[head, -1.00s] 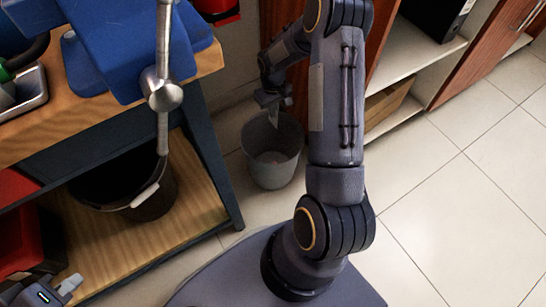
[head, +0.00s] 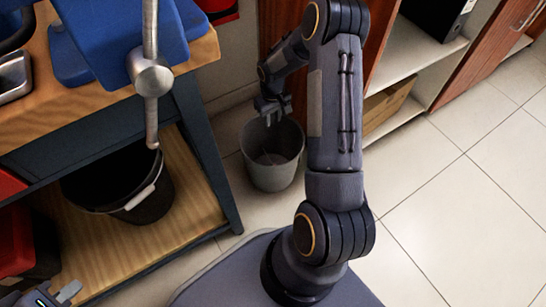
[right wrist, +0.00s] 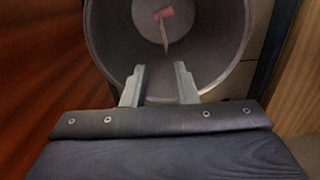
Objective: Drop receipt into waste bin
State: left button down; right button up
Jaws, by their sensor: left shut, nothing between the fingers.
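The grey waste bin (head: 272,176) stands on the floor beside the workbench, and its round opening fills the top of the right wrist view (right wrist: 103,48). My right gripper (head: 272,112) is over the bin's opening, its two fingers spread with nothing between them in the right wrist view (right wrist: 159,88). A thin pale strip, likely the receipt (right wrist: 165,38), shows inside the bin beyond the fingertips, below a small reddish piece (right wrist: 163,14). I cannot tell whether the strip is resting or still falling. My left gripper (head: 62,293) is shut and empty at the lower left.
The wooden workbench (head: 200,52) carries a blue machine (head: 100,65) and a metal handle (head: 151,78). A black bucket (head: 150,205) sits on its lower shelf. A cabinet with open shelves (head: 420,55) stands behind my right arm. The tiled floor at right is clear.

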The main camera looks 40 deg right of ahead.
notch_tip(320, 180, up, 8)
jog(key=p, duration=0.3)
dwell(0.5)
